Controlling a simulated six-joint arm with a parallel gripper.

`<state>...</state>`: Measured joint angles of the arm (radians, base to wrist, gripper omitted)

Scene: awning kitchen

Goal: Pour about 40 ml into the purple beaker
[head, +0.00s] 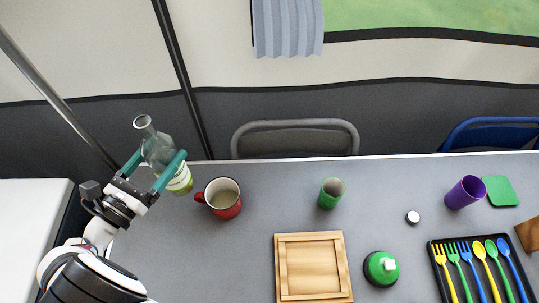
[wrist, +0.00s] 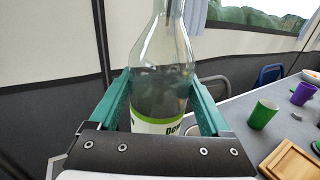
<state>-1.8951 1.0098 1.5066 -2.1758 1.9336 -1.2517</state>
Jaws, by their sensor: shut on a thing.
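My gripper (head: 158,172) is shut on a clear glass bottle (head: 157,150) with a green and white label. It holds the bottle at the left end of the table, with the neck tilted up and to the left in the head view. In the wrist view the bottle (wrist: 162,75) stands between the two green fingers (wrist: 165,100). It looks clear, and I cannot tell its liquid level. The purple beaker (head: 466,193) stands at the right of the table, far from my gripper. It also shows at the right edge of the wrist view (wrist: 302,93).
A red mug (head: 222,198) with something pale inside stands near the bottle. A green cup (head: 331,193), a wooden tray (head: 313,235), a green round object (head: 381,268), a white cap (head: 412,217), a green square (head: 501,191) and a black cutlery tray (head: 437,268) are on the table.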

